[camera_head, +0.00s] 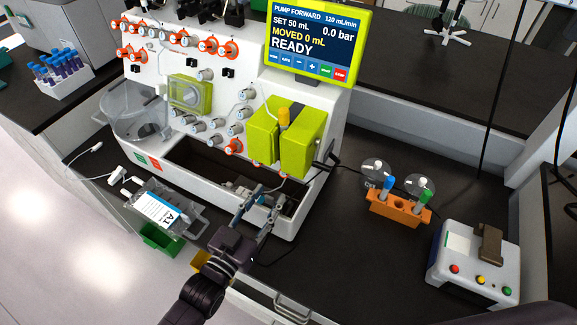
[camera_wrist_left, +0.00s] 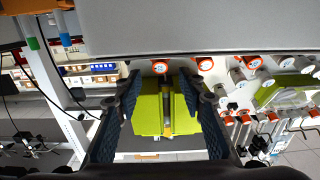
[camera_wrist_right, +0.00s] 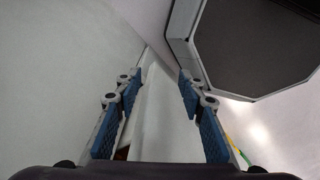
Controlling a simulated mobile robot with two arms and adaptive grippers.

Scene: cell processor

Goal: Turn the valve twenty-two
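The cell processor's white panel (camera_head: 160,60) carries several small valves, some ringed in orange; their numbers are too small to read, so I cannot tell which is valve twenty-two. One orange valve (camera_head: 234,147) sits just left of the green pump block (camera_head: 302,145). My left gripper (camera_head: 266,197) is open and empty, low in front of the machine and below the block. My right gripper (camera_wrist_right: 157,85) is open and empty, facing pale surfaces.
An orange rack (camera_head: 399,208) with capped tubes and a white box with coloured buttons (camera_head: 475,262) stand on the dark bench to the right. A labelled bag (camera_head: 160,212) lies at left. The screen (camera_head: 315,45) reads READY. Bench between machine and rack is mostly clear.

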